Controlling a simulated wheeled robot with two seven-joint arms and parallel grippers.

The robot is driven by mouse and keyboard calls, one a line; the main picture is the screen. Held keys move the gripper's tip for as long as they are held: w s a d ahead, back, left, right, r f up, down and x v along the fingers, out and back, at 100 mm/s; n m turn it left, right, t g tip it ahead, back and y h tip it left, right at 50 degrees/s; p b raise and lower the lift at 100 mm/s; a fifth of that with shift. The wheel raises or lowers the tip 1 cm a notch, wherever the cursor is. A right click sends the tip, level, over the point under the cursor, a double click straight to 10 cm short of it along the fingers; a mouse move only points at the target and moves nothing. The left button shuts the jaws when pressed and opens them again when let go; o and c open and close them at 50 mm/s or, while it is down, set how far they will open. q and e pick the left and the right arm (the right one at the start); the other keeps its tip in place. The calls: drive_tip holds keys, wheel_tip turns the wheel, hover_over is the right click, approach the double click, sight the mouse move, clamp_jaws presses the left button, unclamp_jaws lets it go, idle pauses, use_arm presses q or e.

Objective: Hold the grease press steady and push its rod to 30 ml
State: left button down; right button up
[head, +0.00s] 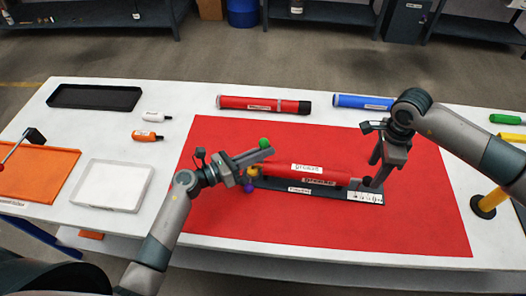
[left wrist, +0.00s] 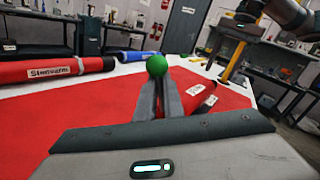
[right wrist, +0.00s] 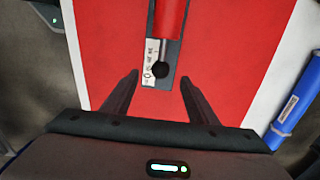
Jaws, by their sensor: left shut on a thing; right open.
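The grease press is a red barrel (head: 325,175) on a dark base (head: 272,184), lying at the middle of the red mat. A pale scale plate (head: 365,197) and a black rod knob (head: 367,181) are at its right end. The right wrist view shows the knob (right wrist: 160,70), a short metal rod and the scale (right wrist: 150,58); its reading is too small to tell.
A red tube (head: 262,104) and a blue tube (head: 362,102) lie behind the red mat (head: 430,225). A yellow post (head: 488,203) stands right. The front of the mat is clear.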

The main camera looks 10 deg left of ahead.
drive_tip(key=shift+r, duration=0.1)
use_arm(q)
drive_tip(key=c, duration=1.8)
unclamp_jaws()
drive_tip(key=shift+a, duration=0.1)
drive_tip(key=v, duration=1.2)
